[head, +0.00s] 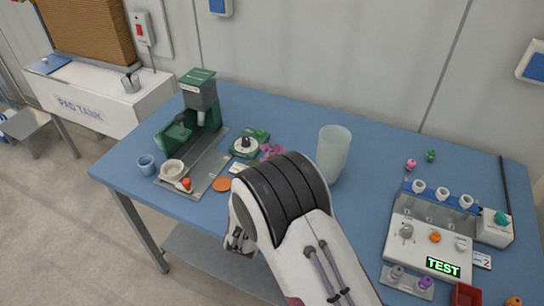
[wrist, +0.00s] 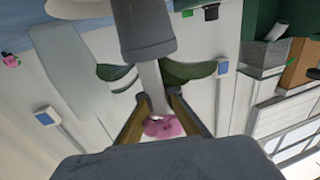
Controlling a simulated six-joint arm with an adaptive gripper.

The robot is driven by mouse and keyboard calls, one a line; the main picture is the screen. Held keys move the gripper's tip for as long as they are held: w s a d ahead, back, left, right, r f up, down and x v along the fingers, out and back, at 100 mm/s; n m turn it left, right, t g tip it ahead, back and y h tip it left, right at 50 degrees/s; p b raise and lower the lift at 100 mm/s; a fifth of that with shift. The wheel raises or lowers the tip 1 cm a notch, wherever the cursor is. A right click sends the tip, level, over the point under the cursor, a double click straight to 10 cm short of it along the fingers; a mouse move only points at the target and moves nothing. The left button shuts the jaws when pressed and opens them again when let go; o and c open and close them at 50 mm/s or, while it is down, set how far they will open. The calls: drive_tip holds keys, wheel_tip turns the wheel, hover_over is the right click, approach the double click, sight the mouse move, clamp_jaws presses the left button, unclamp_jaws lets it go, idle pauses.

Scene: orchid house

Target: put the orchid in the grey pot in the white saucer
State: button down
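The orchid shows in the wrist view, upside down in that picture. Its pink bloom (wrist: 163,127) lies between my fingers, a pale stem runs up to green leaves (wrist: 190,72) and a grey pot (wrist: 148,40). My gripper (wrist: 160,97) appears shut on the stem. In the head view my arm hides the fingers and most of the plant; a pink bloom (head: 271,151) shows just past the black joint. A small white disc, apparently the white saucer (head: 238,168), lies on the blue table left of the bloom.
An orange disc (head: 222,184) lies beside the white one. A green dial device (head: 244,146) stands behind it. A frosted cylinder (head: 333,153) stands right of the bloom. A green machine (head: 200,100) and grey tray (head: 211,159) are left; a test station (head: 430,235) is right.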

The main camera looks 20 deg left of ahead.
drive_tip(key=c, duration=2.3)
unclamp_jaws()
drive_tip(key=shift+f, duration=0.1)
drive_tip(key=shift+s, duration=0.1)
drive_tip(key=shift+s+d, duration=0.4)
drive_tip(key=shift+s, duration=1.55)
drive_tip(key=shift+s+d, duration=0.4)
drive_tip(key=shift+s, duration=1.5)
drive_tip(key=shift+s+d, duration=0.4)
drive_tip(key=shift+s, duration=1.55)
drive_tip(key=shift+w+r, duration=0.1)
drive_tip(key=shift+r, duration=0.15)
